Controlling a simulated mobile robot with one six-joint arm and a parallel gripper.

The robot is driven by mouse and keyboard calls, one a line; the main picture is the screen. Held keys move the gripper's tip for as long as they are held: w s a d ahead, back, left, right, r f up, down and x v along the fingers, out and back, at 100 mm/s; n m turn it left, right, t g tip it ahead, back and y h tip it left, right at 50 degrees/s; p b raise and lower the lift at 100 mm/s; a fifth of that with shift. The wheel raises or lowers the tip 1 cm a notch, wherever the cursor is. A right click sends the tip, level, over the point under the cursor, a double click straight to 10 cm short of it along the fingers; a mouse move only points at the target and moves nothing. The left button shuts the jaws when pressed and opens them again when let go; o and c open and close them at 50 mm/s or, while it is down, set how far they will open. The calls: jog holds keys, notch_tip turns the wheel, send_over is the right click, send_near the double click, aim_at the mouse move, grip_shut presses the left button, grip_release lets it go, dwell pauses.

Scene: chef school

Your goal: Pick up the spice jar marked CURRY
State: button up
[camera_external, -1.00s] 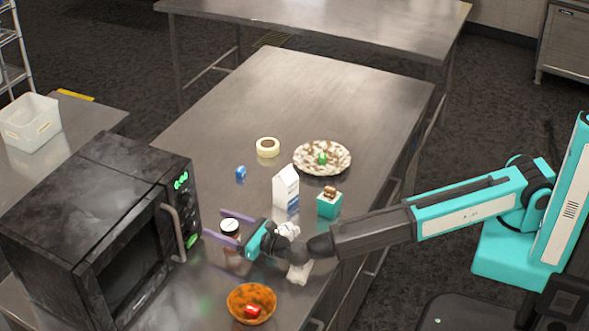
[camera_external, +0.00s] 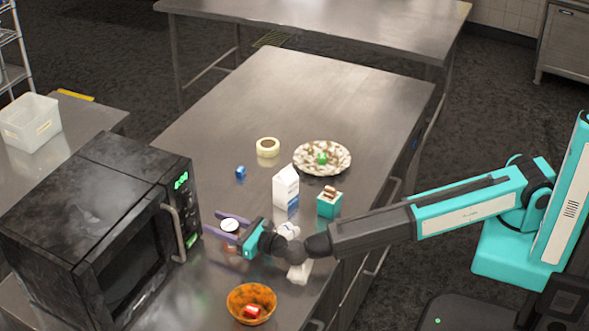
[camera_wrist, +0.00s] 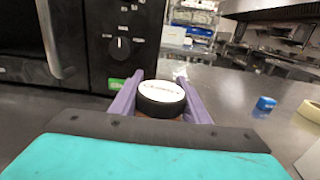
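A spice jar (camera_external: 230,225) with a black-rimmed lid and white top stands upright on the steel counter, to the right of the microwave. It also shows in the wrist view (camera_wrist: 161,95); dark lettering on its lid is too small to read surely. My gripper (camera_external: 222,224) reaches it from the right, with one purple finger on each side. In the wrist view my gripper (camera_wrist: 158,98) has its fingers against the jar's sides, shut on it. The jar's lower body is mostly hidden behind the lid and fingers.
The black microwave (camera_external: 110,235) stands close at left. An orange bowl (camera_external: 251,290) with a red item is in front. A milk carton (camera_external: 286,186), teal box (camera_external: 329,204), blue item (camera_external: 240,172), tape roll (camera_external: 268,147) and plate (camera_external: 335,171) lie behind. The counter's far end is clear.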

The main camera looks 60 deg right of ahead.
jog(key=shift+r, duration=0.25)
notch_tip(320, 180, up, 18)
jog(key=b, duration=0.2)
jog(key=shift+f, duration=0.2)
dwell(0.5)
